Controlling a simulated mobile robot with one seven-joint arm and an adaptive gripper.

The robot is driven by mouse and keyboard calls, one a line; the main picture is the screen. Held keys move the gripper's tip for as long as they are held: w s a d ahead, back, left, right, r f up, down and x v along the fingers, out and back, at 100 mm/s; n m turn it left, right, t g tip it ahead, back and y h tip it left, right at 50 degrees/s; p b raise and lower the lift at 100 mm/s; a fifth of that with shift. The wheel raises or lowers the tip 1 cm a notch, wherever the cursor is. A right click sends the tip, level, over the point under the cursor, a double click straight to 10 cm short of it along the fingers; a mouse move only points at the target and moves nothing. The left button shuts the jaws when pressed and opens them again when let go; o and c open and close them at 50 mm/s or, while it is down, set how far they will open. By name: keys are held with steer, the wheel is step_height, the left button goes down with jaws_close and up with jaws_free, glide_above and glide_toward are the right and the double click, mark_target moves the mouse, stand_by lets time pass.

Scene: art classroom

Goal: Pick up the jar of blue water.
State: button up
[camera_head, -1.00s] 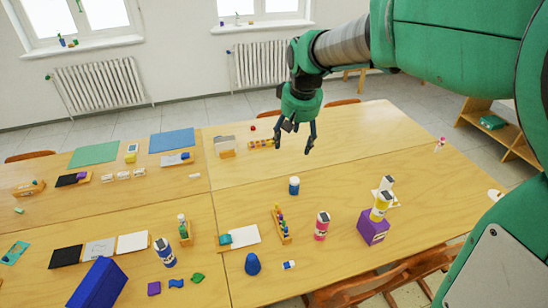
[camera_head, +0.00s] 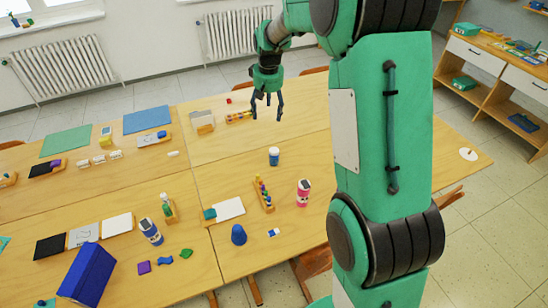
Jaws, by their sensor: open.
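The jar of blue water (camera_head: 273,156) is a small upright jar, blue with a pale lid, on the wooden table right of centre. My gripper (camera_head: 266,114) is open and empty, with its fingers pointing down. In the picture it is above the jar, in front of the far part of the table, and clearly apart from the jar. Its exact height over the table is hard to tell.
My arm hides much of the right side. Bare wood surrounds the jar.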

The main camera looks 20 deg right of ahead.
steer(key=w+d+f+g, duration=0.1)
steer(key=w+d+f, duration=0.1)
steer(key=w+f, duration=0.3)
steer(key=w+d+f, duration=0.2)
steer(key=w+f, duration=0.1)
steer(key=f, duration=0.5)
steer(key=p, duration=0.1)
glide_above(274, 150)
steer(key=shift+g, duration=0.4)
step_height(274, 150, down, 13)
steer(key=shift+a+r, duration=0.1)
steer(key=shift+f, duration=0.4)
steer(key=shift+f, duration=0.1)
steer(key=shift+f, duration=4.2)
steer(key=shift+f+b, duration=0.45)
steer(key=shift+f, duration=2.15)
steer(key=shift+c, duration=0.3)
